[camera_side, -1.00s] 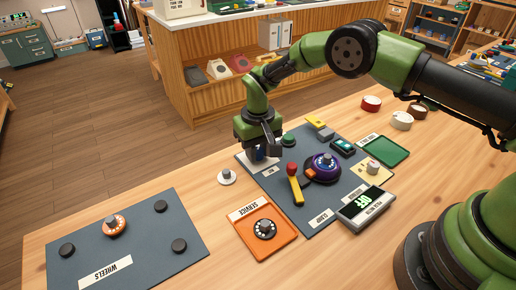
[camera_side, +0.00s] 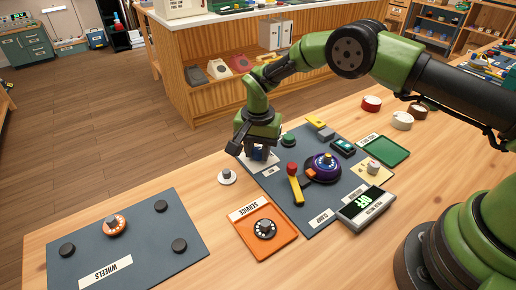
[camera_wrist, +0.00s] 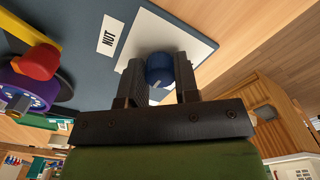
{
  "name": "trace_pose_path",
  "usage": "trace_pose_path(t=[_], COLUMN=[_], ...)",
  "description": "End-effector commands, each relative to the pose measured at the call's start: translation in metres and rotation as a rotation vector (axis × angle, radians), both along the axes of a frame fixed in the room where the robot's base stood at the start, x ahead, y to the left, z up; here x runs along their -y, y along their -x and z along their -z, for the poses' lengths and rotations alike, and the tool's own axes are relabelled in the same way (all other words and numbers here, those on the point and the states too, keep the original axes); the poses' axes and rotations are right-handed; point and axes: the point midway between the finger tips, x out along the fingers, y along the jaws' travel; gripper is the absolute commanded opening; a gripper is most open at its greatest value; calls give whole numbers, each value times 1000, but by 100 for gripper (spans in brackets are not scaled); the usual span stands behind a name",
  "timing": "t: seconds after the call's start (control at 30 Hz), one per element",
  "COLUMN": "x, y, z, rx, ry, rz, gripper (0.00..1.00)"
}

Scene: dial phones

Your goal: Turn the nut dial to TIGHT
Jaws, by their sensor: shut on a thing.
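The nut dial (camera_wrist: 160,68) is a blue knob with a white pointer line, on a white plate (camera_wrist: 130,40) by a label reading NUT (camera_wrist: 110,36). My gripper (camera_wrist: 159,72) is shut on the blue knob, one finger on each side of it. In the side view my gripper (camera_side: 258,152) points down over the plate at the far left corner of the dark board and mostly hides the knob. I cannot read a TIGHT mark in either view.
On the dark board (camera_side: 320,215) close by stand a red-topped yellow lever (camera_side: 294,185), a purple dial (camera_side: 323,165) and a green button (camera_side: 288,139). An orange SERVICE panel (camera_side: 282,238) is nearer the camera.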

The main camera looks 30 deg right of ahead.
Motion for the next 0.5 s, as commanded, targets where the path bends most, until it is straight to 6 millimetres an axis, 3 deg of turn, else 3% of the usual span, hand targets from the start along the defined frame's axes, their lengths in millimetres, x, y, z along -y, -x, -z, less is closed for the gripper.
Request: trace_pose_path(t=[0.5], x=[1], y=[-1], z=[-1], rx=[4], ry=[0], rz=[47], gripper=[5])
